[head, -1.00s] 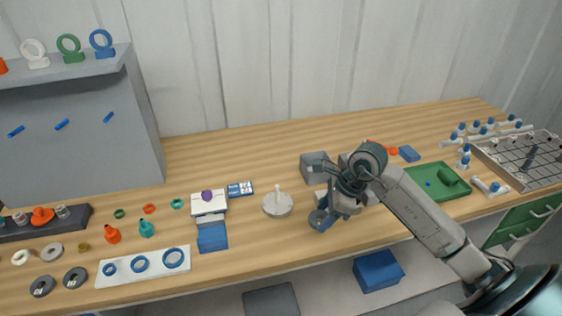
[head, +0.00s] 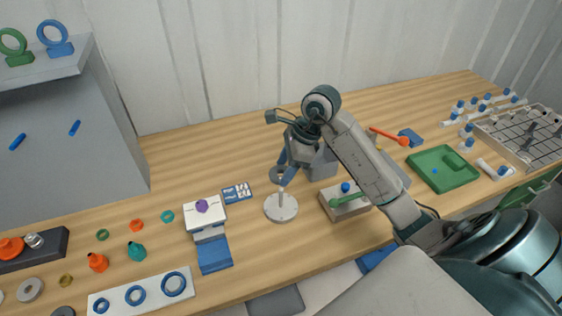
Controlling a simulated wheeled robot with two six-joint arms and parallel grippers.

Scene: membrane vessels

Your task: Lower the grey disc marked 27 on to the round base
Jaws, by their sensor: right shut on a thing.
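The round base (head: 282,213) is a pale disc with a short upright post, standing on the wooden bench near the middle of the head view. My right gripper (head: 286,173) is shut on a grey disc (head: 277,175). The disc shows just above the top of the post and appears apart from the plate below. Whether its hole is lined up with the post I cannot tell. The number on the disc cannot be read at this size, and my gripper's fingers cover part of it. My left gripper is not in view.
To the left are a white device with a purple knob (head: 204,213) and a small blue-and-white card (head: 237,193). Bench in front of the base is clear.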

